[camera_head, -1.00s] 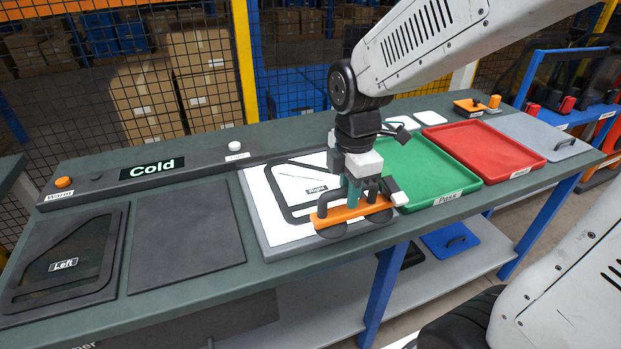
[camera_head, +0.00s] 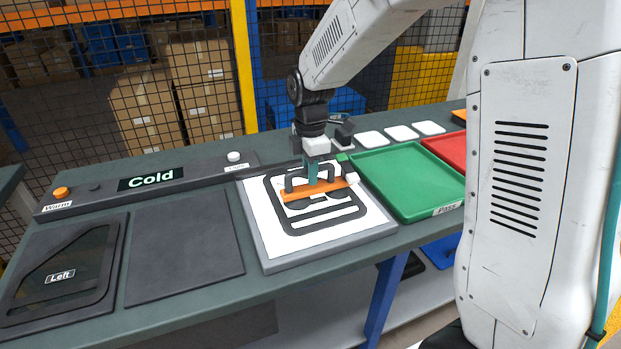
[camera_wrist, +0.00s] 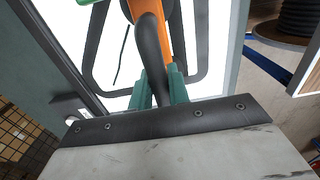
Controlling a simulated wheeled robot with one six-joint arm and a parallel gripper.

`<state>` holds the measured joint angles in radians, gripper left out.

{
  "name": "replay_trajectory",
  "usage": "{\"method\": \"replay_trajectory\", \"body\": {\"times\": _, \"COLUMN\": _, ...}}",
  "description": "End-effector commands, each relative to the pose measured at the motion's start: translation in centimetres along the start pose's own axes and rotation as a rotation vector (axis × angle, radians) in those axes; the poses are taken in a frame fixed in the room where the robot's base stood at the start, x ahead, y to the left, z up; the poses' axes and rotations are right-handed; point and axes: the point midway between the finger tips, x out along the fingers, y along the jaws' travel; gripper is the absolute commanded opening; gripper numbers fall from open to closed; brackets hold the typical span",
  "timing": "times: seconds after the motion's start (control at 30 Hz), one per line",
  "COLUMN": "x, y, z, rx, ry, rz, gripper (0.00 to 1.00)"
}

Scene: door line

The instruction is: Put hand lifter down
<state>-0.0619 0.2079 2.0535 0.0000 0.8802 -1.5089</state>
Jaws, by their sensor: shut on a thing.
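The hand lifter (camera_head: 330,187) is an orange bar with a black handle. My gripper (camera_head: 310,177) is shut on the handle from above; teal fingers grip the black handle (camera_wrist: 150,40) in the wrist view. The lifter is over a dark-framed window piece (camera_head: 300,226) on or just above a white panel with a grey border (camera_head: 380,232). I cannot tell whether the suction cups touch the piece; they are mostly hidden under the bar.
A dark-framed pane labelled Left (camera_head: 60,276) and an empty dark pad (camera_head: 185,255) are on the left. A green Pass tray (camera_head: 410,180) is at right, a red tray (camera_head: 448,148) beyond. A Cold display (camera_head: 150,178) and buttons line the back edge. My arm hides the right.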

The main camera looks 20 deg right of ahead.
Motion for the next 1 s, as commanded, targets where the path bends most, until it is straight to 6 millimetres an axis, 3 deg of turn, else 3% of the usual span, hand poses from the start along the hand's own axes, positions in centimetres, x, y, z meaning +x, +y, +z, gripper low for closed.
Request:
{"method": "replay_trajectory", "body": {"times": 0.13, "x": 2.0, "y": 0.0, "z": 0.0, "rx": 0.000, "ry": 0.000, "rz": -0.001, "gripper": 0.00}}
{"method": "replay_trajectory", "body": {"times": 0.5, "x": 2.4, "y": 0.0, "z": 0.0, "rx": 0.000, "ry": 0.000, "rz": 0.000, "gripper": 0.00}}
{"method": "replay_trajectory", "body": {"times": 0.53, "x": 2.5, "y": -0.1, "z": 0.0, "rx": 0.000, "ry": 0.000, "rz": -0.001, "gripper": 0.23}}
{"method": "replay_trajectory", "body": {"times": 0.6, "x": 2.4, "y": 0.0, "z": 0.0, "rx": 0.000, "ry": 0.000, "rz": -0.001, "gripper": 0.39}}
{"method": "replay_trajectory", "body": {"times": 1.0, "x": 1.5, "y": 0.0, "z": 0.0, "rx": 0.000, "ry": 0.000, "rz": 0.003, "gripper": 0.39}}
